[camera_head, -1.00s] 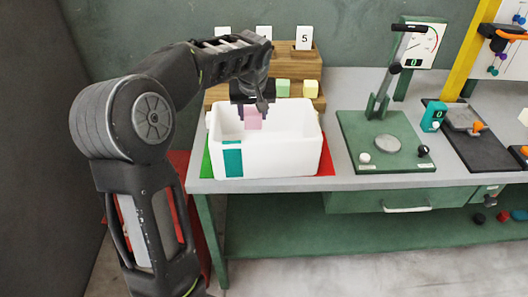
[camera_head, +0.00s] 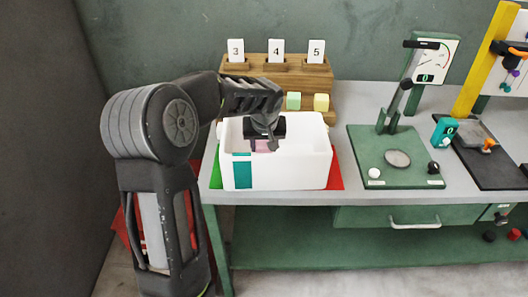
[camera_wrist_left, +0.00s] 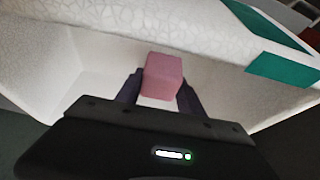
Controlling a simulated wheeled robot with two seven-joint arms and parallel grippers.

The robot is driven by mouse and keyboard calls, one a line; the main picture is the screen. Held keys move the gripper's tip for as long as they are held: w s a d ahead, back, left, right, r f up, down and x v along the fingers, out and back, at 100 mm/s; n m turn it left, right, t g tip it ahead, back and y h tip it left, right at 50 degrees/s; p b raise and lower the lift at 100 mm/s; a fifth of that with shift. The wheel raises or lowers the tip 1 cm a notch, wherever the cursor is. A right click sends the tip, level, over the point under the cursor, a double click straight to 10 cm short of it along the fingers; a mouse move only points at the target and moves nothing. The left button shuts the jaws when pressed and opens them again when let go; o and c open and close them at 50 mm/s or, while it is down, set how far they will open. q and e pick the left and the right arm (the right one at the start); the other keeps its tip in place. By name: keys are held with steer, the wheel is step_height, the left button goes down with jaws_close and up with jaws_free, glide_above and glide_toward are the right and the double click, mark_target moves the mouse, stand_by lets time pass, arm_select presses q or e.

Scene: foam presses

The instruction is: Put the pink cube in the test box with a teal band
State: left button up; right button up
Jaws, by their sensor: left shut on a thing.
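The white test box (camera_head: 290,172) stands at the left end of the bench, with a teal band (camera_head: 243,172) on its front left. My left gripper (camera_head: 265,143) reaches down into the box opening. It is shut on the pink cube (camera_head: 262,147), mostly hidden by the gripper in the head view. In the left wrist view the pink cube (camera_wrist_left: 163,77) sits between the two dark fingers, with the white inner walls of the box around it. Whether the cube touches the box floor cannot be told. My right gripper is not in view.
Behind the box stands a wooden rack (camera_head: 290,75) with cards 3, 4 and 5 and a green and a yellow cube. Green and red mats (camera_head: 337,172) show beside the box. A green press (camera_head: 395,160) stands to the right.

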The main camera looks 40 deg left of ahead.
arm_select(q)
step_height(320, 180, down, 3)
steer(key=shift+r, duration=0.1)
steer(key=shift+f, duration=0.25)
steer(key=o, duration=1.3)
steer(key=shift+r, duration=0.1)
steer(key=shift+r+p, duration=0.25)
steer(key=shift+p, duration=0.05)
steer(key=shift+d+r+b, duration=0.1)
steer(key=shift+r+b, duration=0.15)
steer(key=shift+b, duration=0.05)
steer(key=b+v, duration=0.1)
steer(key=v, duration=1)
steer(key=shift+s+d+r, duration=0.1)
steer(key=shift+s, duration=0.1)
